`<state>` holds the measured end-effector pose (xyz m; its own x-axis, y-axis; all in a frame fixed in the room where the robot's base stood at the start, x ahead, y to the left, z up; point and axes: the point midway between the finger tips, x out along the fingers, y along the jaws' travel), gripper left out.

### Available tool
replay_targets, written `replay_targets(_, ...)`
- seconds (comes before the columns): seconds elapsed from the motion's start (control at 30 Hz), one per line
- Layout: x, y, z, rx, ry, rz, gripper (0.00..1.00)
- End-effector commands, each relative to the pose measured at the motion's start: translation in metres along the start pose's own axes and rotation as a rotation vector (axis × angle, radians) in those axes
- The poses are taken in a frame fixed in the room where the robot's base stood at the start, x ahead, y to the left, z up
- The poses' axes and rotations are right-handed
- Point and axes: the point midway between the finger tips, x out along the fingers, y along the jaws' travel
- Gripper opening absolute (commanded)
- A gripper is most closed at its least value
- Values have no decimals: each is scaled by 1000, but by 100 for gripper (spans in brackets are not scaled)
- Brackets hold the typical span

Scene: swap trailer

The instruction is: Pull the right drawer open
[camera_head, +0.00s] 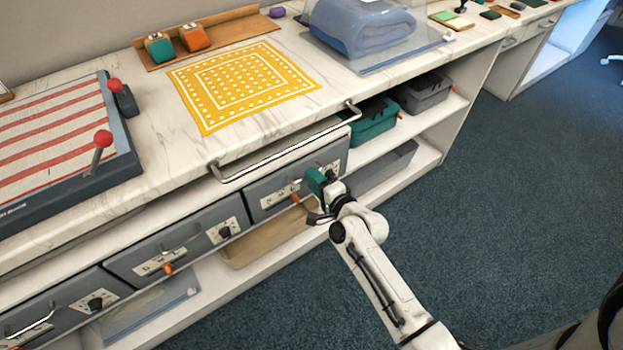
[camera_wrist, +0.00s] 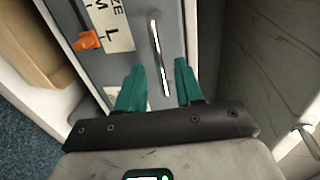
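The right drawer (camera_head: 262,205) is a grey front under the marble counter, and it looks closed, roughly level with the drawers to its left. My gripper (camera_head: 316,183) is at this drawer's front, hiding part of it in the head view. In the wrist view the metal bar handle (camera_wrist: 155,40) of the drawer front (camera_wrist: 85,62) runs between the two teal fingers of my gripper (camera_wrist: 158,64). The fingers stand apart, with a visible gap on either side of the bar.
A long metal rail (camera_head: 285,148) runs along the counter edge above the drawer. The middle drawer (camera_head: 140,262) is to the left. An orange tag (camera_wrist: 87,41) sticks out from the drawer front. Open shelves with a teal bin (camera_head: 372,122) are to the right. The blue carpet (camera_head: 500,190) is clear.

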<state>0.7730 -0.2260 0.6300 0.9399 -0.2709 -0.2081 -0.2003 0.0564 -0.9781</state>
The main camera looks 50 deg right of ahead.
Motion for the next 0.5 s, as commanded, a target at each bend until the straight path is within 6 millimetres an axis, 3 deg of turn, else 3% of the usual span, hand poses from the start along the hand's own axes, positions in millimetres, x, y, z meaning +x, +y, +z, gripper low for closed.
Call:
replay_targets(0.2,15,0,0,-1,0,0,36)
replay_targets(0.5,16,0,0,-2,-1,1,34)
